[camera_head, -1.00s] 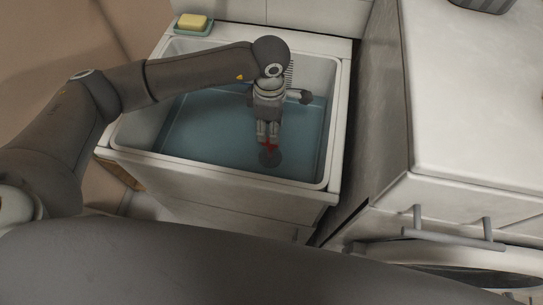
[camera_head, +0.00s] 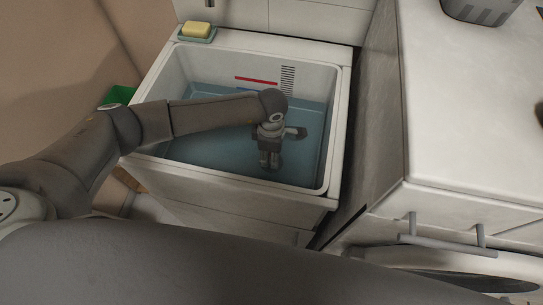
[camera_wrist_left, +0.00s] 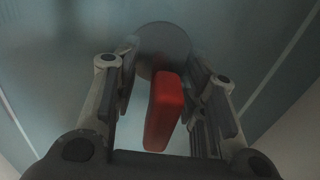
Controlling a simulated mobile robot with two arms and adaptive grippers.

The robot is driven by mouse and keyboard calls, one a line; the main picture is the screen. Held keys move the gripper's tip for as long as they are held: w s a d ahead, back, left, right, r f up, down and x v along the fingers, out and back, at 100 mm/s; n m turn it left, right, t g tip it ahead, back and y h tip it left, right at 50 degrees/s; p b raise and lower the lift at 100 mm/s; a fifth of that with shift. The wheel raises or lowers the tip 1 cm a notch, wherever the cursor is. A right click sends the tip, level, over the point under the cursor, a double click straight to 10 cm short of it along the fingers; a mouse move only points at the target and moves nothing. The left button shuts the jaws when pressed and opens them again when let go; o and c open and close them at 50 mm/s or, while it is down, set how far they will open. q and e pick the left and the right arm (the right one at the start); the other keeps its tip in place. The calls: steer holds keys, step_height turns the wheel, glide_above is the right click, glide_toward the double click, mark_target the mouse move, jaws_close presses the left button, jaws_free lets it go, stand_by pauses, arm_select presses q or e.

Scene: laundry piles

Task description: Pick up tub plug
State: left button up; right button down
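The tub plug shows in the left wrist view as a red upright handle (camera_wrist_left: 165,112) on a round grey disc (camera_wrist_left: 163,48). It lies on the floor of the sink tub (camera_head: 340,120), under bluish water. My left gripper (camera_head: 268,165) points down into the tub. In the left wrist view, its two fingers (camera_wrist_left: 165,85) stand apart on either side of the red handle, with a visible gap on the left and a smaller one on the right. In the head view the gripper hides the plug. My right gripper is not in view.
The tub's walls surround the gripper. A yellow soap bar (camera_head: 197,29) on a dish sits on the back left corner. A white counter (camera_head: 470,110) stands to the right, with a grey basket (camera_head: 480,10). A green object (camera_head: 118,95) is left of the tub.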

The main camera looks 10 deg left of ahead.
arm_select(q)
jaws_close()
steer(key=shift+r, duration=0.15)
